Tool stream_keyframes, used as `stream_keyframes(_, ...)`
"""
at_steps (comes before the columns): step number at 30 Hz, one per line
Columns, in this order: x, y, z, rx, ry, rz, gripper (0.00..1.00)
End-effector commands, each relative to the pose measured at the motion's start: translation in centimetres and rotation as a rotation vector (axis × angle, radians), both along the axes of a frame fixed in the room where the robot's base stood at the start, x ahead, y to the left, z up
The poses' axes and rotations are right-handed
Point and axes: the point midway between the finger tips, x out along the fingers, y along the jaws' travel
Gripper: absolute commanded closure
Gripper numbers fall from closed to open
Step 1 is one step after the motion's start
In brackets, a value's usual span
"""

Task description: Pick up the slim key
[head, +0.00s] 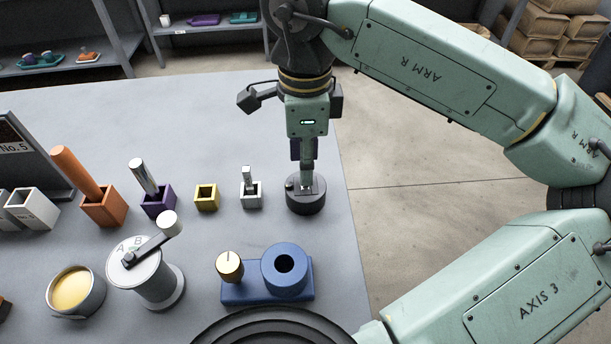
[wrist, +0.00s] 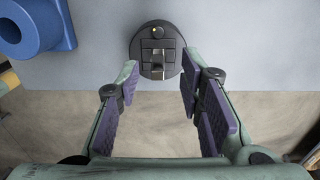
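A small black round base (head: 306,200) stands on the table below my gripper (head: 307,168). Another slim pale metallic piece (head: 247,173) stands in the white square holder (head: 250,198) to the left. In the wrist view my gripper (wrist: 163,78) is open, its purple-padded fingers apart on either side of the metallic piece, with nothing visibly held.
Yellow (head: 206,198), purple (head: 158,204) and orange (head: 102,210) holders stand left of the white one. A blue fixture (head: 288,272) and a grey crank drum (head: 150,275) are nearer the front. The table's right edge lies close to the black base.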

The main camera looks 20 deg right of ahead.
Motion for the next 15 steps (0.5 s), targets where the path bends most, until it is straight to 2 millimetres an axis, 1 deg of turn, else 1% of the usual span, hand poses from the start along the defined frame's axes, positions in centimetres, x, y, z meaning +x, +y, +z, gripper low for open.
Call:
stream_keyframes(1, -0.3, 0.0, -0.5, 0.001, 0.004, 0.000, 0.66)
stream_keyframes(4, -0.4, 0.0, -2.1, 0.001, 0.003, 0.000, 0.66)
stream_keyframes(7, -0.3, 0.0, -3.1, 0.001, 0.001, 0.000, 0.66)
stream_keyframes(10, -0.3, 0.0, -3.4, 0.000, -0.001, 0.000, 0.66)
stream_keyframes(15, -0.3, 0.0, -3.4, -0.001, -0.001, 0.000, 0.66)
